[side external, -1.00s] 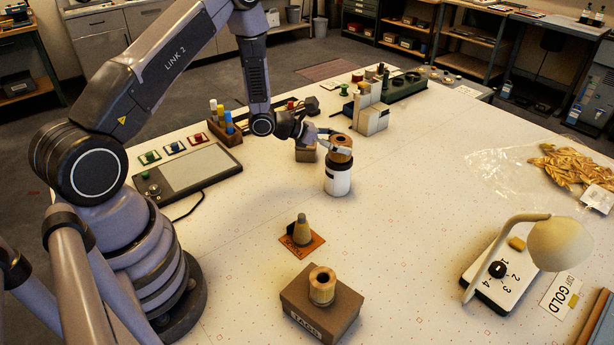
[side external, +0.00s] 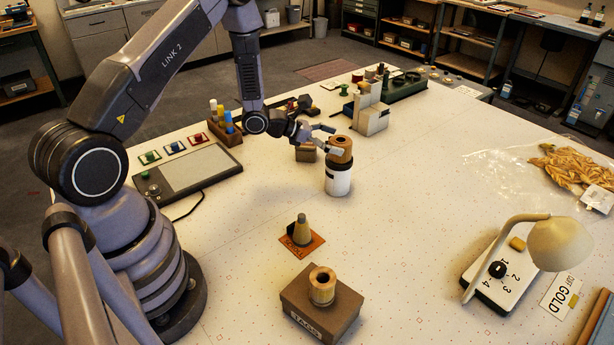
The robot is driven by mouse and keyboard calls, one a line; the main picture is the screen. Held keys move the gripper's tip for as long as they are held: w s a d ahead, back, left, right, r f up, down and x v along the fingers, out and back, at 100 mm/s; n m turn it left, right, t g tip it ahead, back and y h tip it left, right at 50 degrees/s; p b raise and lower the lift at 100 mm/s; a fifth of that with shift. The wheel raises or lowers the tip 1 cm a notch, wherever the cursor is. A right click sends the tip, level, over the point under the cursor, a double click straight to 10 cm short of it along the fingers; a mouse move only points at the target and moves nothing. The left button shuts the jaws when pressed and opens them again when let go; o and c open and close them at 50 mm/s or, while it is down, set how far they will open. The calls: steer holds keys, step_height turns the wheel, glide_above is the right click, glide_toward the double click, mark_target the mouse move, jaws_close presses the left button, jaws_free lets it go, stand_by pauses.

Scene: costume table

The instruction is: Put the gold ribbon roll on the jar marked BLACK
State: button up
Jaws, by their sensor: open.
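A gold-brown ribbon roll (side external: 340,150) sits upright on top of a white jar with a dark band (side external: 338,182). No lettering on the jar is readable from here. My gripper (side external: 334,139) is open, at the left of this roll, with its fingers pointing toward it; I cannot tell whether a finger still touches it. A second, similar roll (side external: 322,286), paler in colour, stands on a brown box marked TAGS (side external: 318,310) at the front.
A lamp (side external: 556,244) rises beside a white dial box (side external: 497,275) and a GOLD card (side external: 560,296) at right. The table's middle right is clear.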

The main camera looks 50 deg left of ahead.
steer(key=v, duration=1)
steer(key=s+d+r+m+g+h, duration=0.4)
steer(key=s+d+r+m+g, duration=0.5)
steer(key=d+r+m, duration=0.6)
steer(key=s+a+r+m+t+y, duration=0.1)
steer(key=s+a+r+m+y, duration=0.2)
steer(key=s+m, duration=0.4)
steer(key=s+a+r+m+t+y, duration=0.2)
steer(key=s+a+r+m+y, duration=0.2)
steer(key=s+r+m+y, duration=0.2)
steer(key=s+m+y, duration=0.1)
steer(key=s+y, duration=0.1)
steer(key=s, duration=0.1)
steer(key=shift+s+m, duration=0.3)
steer(key=shift+s, duration=0.1)
